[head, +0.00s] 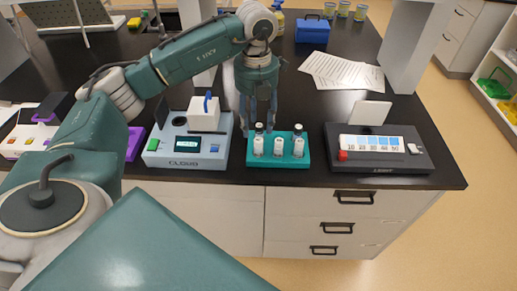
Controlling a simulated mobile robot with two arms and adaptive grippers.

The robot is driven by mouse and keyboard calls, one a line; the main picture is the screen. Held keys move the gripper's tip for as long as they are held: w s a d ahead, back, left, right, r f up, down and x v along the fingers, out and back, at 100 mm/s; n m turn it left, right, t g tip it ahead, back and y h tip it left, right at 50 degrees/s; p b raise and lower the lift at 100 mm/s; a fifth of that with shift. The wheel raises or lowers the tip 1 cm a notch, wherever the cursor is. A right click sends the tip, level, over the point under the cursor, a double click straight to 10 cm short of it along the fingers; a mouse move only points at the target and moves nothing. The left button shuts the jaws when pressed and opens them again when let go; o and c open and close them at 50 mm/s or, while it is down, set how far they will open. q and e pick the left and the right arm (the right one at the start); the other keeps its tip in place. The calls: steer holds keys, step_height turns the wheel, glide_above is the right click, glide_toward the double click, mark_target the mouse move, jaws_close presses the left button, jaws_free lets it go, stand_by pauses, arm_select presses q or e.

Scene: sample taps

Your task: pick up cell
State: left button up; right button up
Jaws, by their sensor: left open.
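A teal rack (290,163) near the front edge of the black bench holds three small white-labelled vials, which look like the cells: a left one (258,146), a middle one (278,147) and a right one (298,147). The left and right vials show dark caps; the middle top looks lighter. My left gripper (259,118) points down just above and behind the left vial, open, with its dark fingers apart. I cannot tell whether the fingers touch the vial. The right gripper is not in view.
A grey-blue meter (185,158) with a display and a white blue-handled block (204,113) stands left of the rack. A dark numbered device (390,160) with a red knob stands right. Papers (343,72) and a blue box (312,30) lie behind. A white post (403,50) rises at right.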

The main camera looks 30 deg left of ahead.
mark_target(258, 140)
arm_select(q)
step_height(258, 140, down, 3)
steer(key=shift+p, duration=0.3)
steer(key=shift+f+p, duration=0.25)
steer(key=shift+p, duration=0.05)
steer(key=f, duration=0.1)
steer(key=f+p, duration=0.1)
steer(key=f, duration=0.1)
steer(key=f+p, duration=0.1)
steer(key=shift+w+d+f, duration=0.15)
steer(key=shift+w+f, duration=0.05)
steer(key=shift+w, duration=0.05)
steer(key=shift+f, duration=0.2)
steer(key=c, duration=1.1)
